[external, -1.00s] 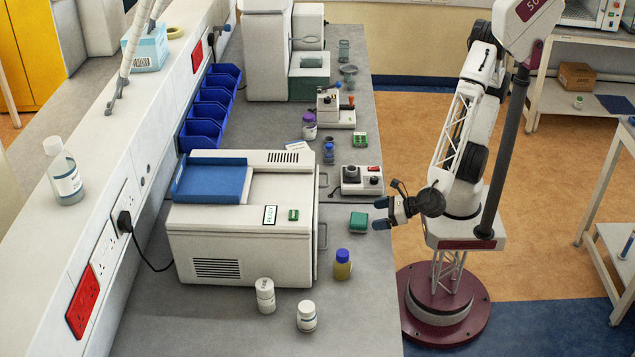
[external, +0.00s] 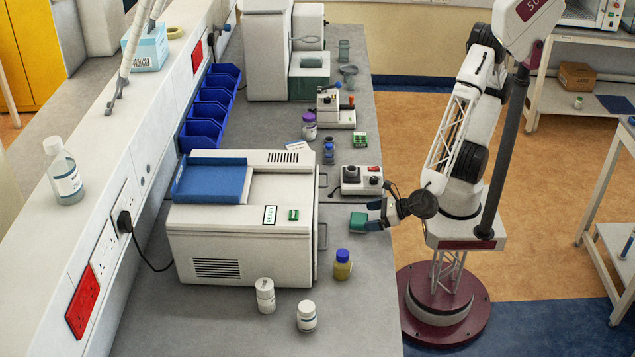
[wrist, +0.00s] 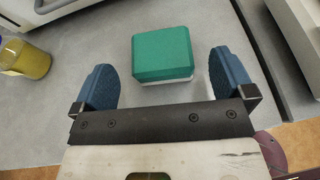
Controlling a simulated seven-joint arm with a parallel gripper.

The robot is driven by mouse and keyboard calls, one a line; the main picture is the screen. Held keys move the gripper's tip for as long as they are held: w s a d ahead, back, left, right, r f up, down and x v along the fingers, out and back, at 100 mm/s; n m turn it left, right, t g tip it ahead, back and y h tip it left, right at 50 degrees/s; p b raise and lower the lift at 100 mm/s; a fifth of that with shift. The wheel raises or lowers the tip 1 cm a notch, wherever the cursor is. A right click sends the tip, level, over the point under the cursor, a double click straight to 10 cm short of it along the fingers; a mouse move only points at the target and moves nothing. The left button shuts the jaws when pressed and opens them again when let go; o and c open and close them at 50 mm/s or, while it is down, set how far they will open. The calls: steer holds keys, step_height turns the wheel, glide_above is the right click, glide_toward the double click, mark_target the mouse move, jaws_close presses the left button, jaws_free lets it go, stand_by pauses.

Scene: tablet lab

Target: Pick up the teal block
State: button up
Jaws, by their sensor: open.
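The teal block (external: 357,221) sits on the grey bench top, to the right of the white box-shaped machine. In the wrist view the teal block (wrist: 162,54) lies ahead of and between my two blue fingers, with bench showing on both sides of it. My gripper (external: 369,215) is open at the bench's right edge, its fingertips at the block's right side. In the wrist view my gripper (wrist: 166,78) has its fingers spread wider than the block.
A yellow bottle with a blue cap (external: 342,264) stands in front of the block. A white control box (external: 361,180) with a red switch stands behind it. The white machine (external: 242,218) with a side handle is close on the left. Two white bottles stand farther forward.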

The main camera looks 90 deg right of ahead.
mark_target(363, 218)
steer(key=shift+x, duration=2.6)
steer(key=shift+s+f, duration=0.1)
steer(key=shift+f, duration=0.05)
steer(key=shift+c, duration=0.3)
steer(key=c, duration=0.9)
steer(key=shift+s+r, duration=0.1)
steer(key=shift+r, duration=1.7)
steer(key=s+d, duration=0.3)
steer(key=s, duration=0.1)
steer(key=s+d+r, duration=0.1)
steer(key=s+d, duration=0.2)
steer(key=s, duration=0.1)
steer(key=s+d, duration=0.3)
steer(key=s, duration=0.1)
steer(key=shift+s+d+r, duration=0.2)
steer(key=shift+s+d, duration=0.05)
steer(key=shift+d, duration=0.1)
